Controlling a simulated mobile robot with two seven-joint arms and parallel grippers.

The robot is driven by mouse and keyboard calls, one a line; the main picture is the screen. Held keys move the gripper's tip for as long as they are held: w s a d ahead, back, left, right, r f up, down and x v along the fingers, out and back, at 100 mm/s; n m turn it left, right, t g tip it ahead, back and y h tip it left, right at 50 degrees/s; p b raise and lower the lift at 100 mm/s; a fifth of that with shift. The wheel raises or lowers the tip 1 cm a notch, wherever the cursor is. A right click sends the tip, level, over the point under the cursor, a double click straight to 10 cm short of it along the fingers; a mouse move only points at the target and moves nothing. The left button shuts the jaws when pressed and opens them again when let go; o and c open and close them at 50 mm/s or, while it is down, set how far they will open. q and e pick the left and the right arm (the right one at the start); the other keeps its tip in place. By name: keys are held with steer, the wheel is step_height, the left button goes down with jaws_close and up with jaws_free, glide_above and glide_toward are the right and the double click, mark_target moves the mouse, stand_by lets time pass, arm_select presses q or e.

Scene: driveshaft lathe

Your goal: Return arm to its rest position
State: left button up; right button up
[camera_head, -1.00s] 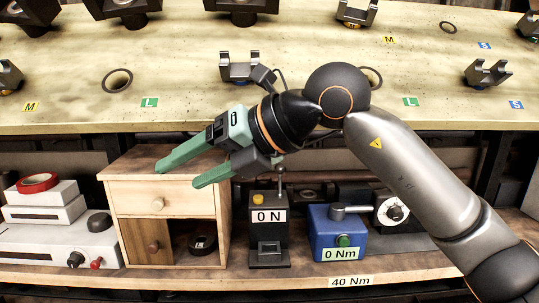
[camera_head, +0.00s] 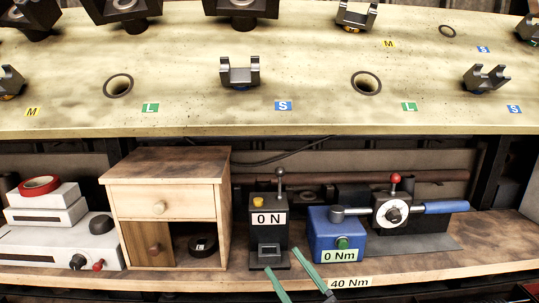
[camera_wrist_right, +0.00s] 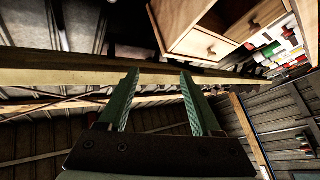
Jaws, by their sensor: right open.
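My right gripper (camera_head: 296,272) shows at the bottom edge of the head view, with only its two green fingers visible. The fingers are apart with nothing between them. They are in front of the lower shelf, below the black 0 N device (camera_head: 268,238). In the right wrist view the two green fingers (camera_wrist_right: 160,90) are spread and empty. They point toward the wooden shelf edge (camera_wrist_right: 70,78). The rest of my right arm is out of the head view. My left gripper is not in view.
On the lower shelf stand a wooden cabinet (camera_head: 168,200), a blue 0 Nm box (camera_head: 335,240), a torque tool with a blue handle (camera_head: 445,207) and white boxes (camera_head: 45,240). The upper table (camera_head: 200,115) holds several black fixtures, rings and coloured labels.

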steer(key=s+d+f+m+g+h, duration=0.1)
steer(key=d+f+m+h, duration=0.2)
steer(key=f, duration=0.3)
steer(key=s+d+f+m+h, duration=0.2)
steer(key=f+m+h, duration=0.1)
steer(key=f, duration=0.3)
steer(key=s+d+f+m+g+h, duration=0.2)
steer(key=s+d+f+g, duration=0.2)
steer(key=s+f, duration=0.6)
steer(key=s+d+f+m+g+h, duration=0.2)
steer(key=s+d+f+m+g, duration=0.1)
steer(key=s+f, duration=0.7)
step_height(320, 180, down, 2)
steer(key=shift+d+f+g+h+p, duration=0.2)
steer(key=shift+d+g+h+p, duration=0.2)
steer(key=shift+d+g, duration=0.25)
steer(key=shift+a, duration=0.1)
